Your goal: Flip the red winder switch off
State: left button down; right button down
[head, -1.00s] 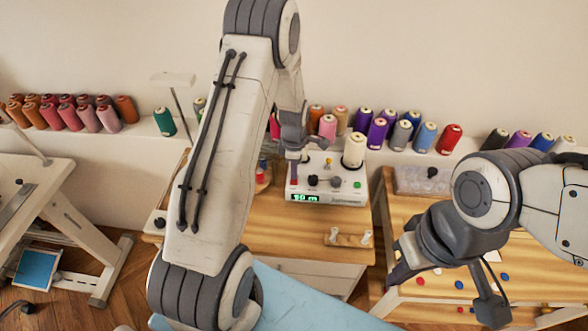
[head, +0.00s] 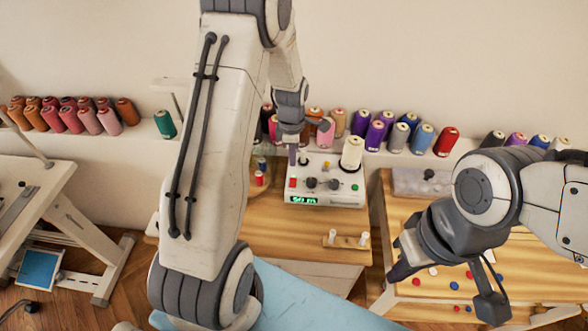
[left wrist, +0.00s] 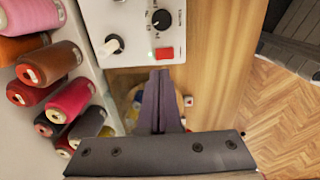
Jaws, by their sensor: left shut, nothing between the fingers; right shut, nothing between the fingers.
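The winder (head: 325,192) is a white box with dark knobs and a lit green display, standing on the wooden table. Its red switch (head: 292,183) is at the front left corner; in the left wrist view the red switch (left wrist: 164,53) sits just beyond my fingertips. My left gripper (head: 292,160) is shut and empty, its tips pointing down near the switch; they also show in the left wrist view (left wrist: 160,78). I cannot tell whether they touch it or which way the switch is tilted. My right gripper (head: 393,275) is shut, away at the right.
A cream thread cone (head: 352,153) stands at the winder's right side. Several thread cones line the back ledge (head: 230,139). A small wooden holder with white pegs (head: 346,241) lies in front of the winder. Small spools (head: 259,178) stand left of it.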

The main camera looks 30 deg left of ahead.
pick_arm(q)
notch_tip(320, 180, up, 6)
jog(key=shift+b, duration=0.35)
jog(key=s+d+r+m, duration=0.3)
jog(key=s+d+m, duration=0.25)
jog(key=d, duration=0.25)
jog(key=s+d+r+m, duration=0.4)
jog(key=d+m, duration=0.3)
jog(key=d, duration=0.1)
jog(key=s+d+r+m, duration=0.1)
jog(key=s+d+m, duration=0.2)
jog(key=s+m, duration=0.5)
jog(key=s+d+r+m+h, duration=0.1)
jog(key=s+d+m, duration=0.2)
jog(key=s+m, duration=0.6)
jog(key=shift+s+g, duration=0.3)
jog(key=shift+s, duration=0.05)
jog(key=shift+a+r, duration=0.1)
